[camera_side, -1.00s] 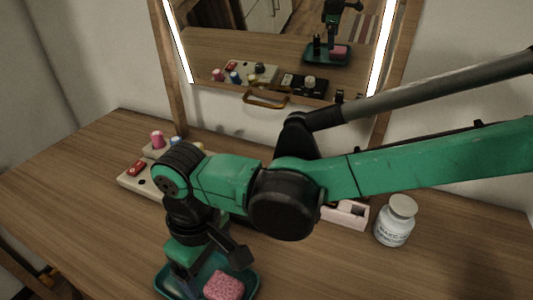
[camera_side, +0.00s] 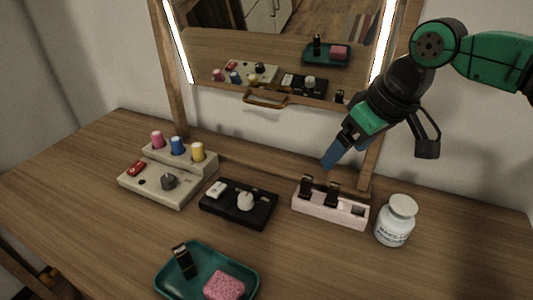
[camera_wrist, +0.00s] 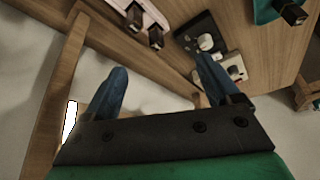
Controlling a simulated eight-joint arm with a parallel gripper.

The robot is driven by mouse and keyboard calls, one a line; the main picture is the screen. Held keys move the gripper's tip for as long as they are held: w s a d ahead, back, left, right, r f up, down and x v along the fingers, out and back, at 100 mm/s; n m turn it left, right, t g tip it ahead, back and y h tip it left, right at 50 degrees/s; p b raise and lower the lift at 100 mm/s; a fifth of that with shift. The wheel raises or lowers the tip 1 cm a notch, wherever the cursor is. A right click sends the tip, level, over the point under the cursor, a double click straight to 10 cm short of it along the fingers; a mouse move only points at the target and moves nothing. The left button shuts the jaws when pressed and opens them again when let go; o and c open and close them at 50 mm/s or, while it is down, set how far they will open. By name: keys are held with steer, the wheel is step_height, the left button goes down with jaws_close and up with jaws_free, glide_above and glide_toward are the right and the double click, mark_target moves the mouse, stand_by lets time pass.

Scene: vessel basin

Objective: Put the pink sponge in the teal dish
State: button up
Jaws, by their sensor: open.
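The pink sponge (camera_side: 224,287) lies in the right part of the teal dish (camera_side: 213,254), at the front of the table in the side view. A small black upright item (camera_side: 184,261) stands in the left part of the same dish. My gripper (camera_side: 331,160) is raised near the mirror's right post, above the pink holder, away from the dish. In the wrist view its blue fingers (camera_wrist: 160,85) are apart with nothing between them. The dish's edge (camera_wrist: 265,10) shows at the top right there; the sponge is not visible in that view.
The pink holder (camera_side: 330,208) carries black items. A white jar (camera_side: 396,221) stands right of it. A black tray (camera_side: 238,205) and a beige box (camera_side: 160,186) with coloured knobs stand left. The mirror (camera_side: 285,40) rises behind. Table around the dish is clear.

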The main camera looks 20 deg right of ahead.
steer(key=s+d+f+m+t, duration=0.1)
steer(key=d, duration=0.2)
steer(key=s+d+f+m+t+h, duration=0.1)
steer(key=d, duration=0.2)
steer(key=s+d+f+m, duration=0.1)
steer(key=s+d, duration=0.1)
steer(key=d, duration=0.2)
steer(key=shift+s+f+t, duration=0.1)
steer(key=shift+f+t, duration=0.05)
steer(key=shift+t, duration=0.25)
stand_by(0.3)
